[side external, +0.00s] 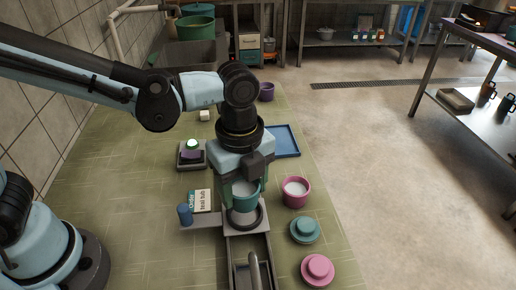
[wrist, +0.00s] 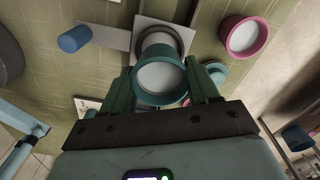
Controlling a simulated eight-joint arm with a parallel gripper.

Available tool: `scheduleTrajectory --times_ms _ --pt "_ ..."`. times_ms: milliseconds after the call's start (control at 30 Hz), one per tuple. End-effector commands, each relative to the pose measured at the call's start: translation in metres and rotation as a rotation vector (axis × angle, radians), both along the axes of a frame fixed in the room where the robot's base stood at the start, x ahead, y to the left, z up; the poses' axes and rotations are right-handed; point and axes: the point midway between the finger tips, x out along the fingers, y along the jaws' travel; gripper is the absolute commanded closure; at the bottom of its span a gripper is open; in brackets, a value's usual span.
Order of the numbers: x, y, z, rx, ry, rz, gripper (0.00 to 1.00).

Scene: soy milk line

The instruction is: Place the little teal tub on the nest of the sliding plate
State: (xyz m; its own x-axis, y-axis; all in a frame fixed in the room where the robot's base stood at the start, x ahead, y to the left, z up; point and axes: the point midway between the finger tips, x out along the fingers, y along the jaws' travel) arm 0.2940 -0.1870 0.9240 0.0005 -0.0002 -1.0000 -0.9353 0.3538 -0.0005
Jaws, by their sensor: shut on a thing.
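The little teal tub (side external: 244,204), with white contents, is upright between the fingers of my gripper (side external: 245,190). The wrist view shows the tub (wrist: 160,100) from above, with a finger of my gripper (wrist: 161,88) shut against each side. The sliding plate (side external: 203,222) is light grey and lies below. Its nest, a dark ring (side external: 247,226), is under the tub and partly hidden by it. In the wrist view the nest (wrist: 164,31) shows just beyond the tub's rim. I cannot tell whether the tub touches the nest.
A blue knob (side external: 185,215) stands at the plate's left end, near an order card (side external: 201,200). A pink tub (side external: 295,193) stands close on the right, with a teal lid (side external: 305,230) and pink lid (side external: 318,268) nearer. A blue tray (side external: 285,141) lies behind.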

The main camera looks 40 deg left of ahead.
Motion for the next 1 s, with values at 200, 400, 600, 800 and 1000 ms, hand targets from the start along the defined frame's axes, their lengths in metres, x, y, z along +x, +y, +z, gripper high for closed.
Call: scheduleTrajectory --times_ms 200,400,600,800,1000 --pt "0.000 0.000 -0.026 0.000 0.000 0.000 0.72" --pt "0.000 0.000 -0.037 0.000 0.000 0.000 0.72" --pt "-0.001 0.000 -0.037 0.000 0.000 0.000 0.72" --pt "0.000 0.000 -0.041 0.000 0.000 0.000 0.38" --pt "0.000 0.000 -0.041 0.000 0.000 0.000 0.14"
